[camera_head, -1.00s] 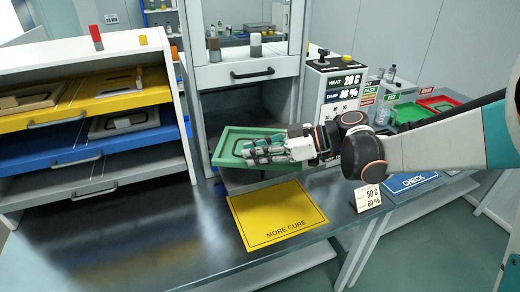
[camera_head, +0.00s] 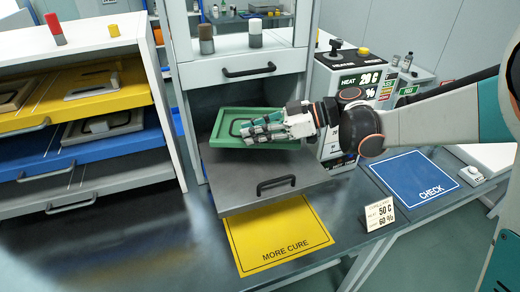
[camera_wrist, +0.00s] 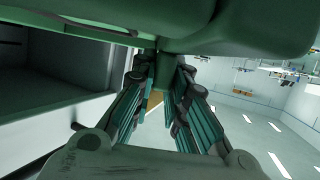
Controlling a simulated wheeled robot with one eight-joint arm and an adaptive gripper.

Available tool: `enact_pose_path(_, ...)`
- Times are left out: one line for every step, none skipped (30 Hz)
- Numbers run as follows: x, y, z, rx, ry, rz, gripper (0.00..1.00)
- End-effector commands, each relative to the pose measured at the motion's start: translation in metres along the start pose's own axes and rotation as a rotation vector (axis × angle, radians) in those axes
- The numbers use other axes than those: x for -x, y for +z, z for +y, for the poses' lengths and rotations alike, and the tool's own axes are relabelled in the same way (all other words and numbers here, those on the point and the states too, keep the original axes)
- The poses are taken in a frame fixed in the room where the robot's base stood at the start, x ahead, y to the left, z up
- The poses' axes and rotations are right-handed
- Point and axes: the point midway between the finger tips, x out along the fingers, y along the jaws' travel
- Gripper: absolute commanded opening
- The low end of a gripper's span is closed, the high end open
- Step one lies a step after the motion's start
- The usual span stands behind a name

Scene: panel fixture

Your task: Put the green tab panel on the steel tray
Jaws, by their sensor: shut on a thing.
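The green tab panel (camera_head: 227,120) is a flat framed piece with a raised rim and a dark loop outline on it. My gripper (camera_head: 255,132) reaches in from the right and is shut on the panel's near edge. In the wrist view, the panel's green underside (camera_wrist: 250,30) fills the top, and the fingers (camera_wrist: 158,100) meet it. The steel tray (camera_head: 230,183) is grey with a dark handle and stands out from the cabinet opening. The panel is above the tray; the head view does not clearly show the gap between them.
A yellow MORE CURE mat (camera_head: 280,240) lies below the tray. A blue CHECK mat (camera_head: 415,177) and a small sign (camera_head: 382,213) are on the right. The heater box (camera_head: 345,85) stands beside the cabinet. A rack of coloured drawers (camera_head: 75,145) is at left.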

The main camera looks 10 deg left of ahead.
Motion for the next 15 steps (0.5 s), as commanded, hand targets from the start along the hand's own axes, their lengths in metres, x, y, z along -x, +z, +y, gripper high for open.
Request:
enact_pose_path(-0.002,0.005,0.000,0.000,-0.001,0.001,0.00)
enact_pose_path(-0.003,0.008,0.000,0.000,-0.001,0.001,0.00)
enact_pose_path(-0.005,0.014,-0.001,0.000,-0.001,0.001,0.00)
enact_pose_path(-0.007,0.018,-0.001,0.000,0.000,0.001,0.00)
enact_pose_path(-0.009,0.024,0.000,0.000,0.000,0.001,0.00)
enact_pose_path(-0.011,0.031,0.000,0.000,0.000,0.001,0.00)
enact_pose_path(-0.013,0.036,0.000,0.000,0.000,0.001,0.00)
enact_pose_path(-0.015,0.042,0.000,0.000,0.000,0.001,0.00)
enact_pose_path(-0.018,0.048,0.000,0.000,0.000,0.001,0.00)
enact_pose_path(-0.019,0.052,0.000,0.000,0.000,0.001,0.00)
enact_pose_path(-0.020,0.055,0.000,0.000,0.000,0.001,0.00)
enact_pose_path(-0.021,0.058,0.000,0.000,0.000,0.001,0.00)
enact_pose_path(-0.022,0.059,0.000,0.000,0.000,0.001,0.00)
enact_pose_path(-0.022,0.061,0.000,0.000,0.000,0.001,0.00)
enact_pose_path(-0.023,0.064,0.000,0.000,0.000,0.001,0.00)
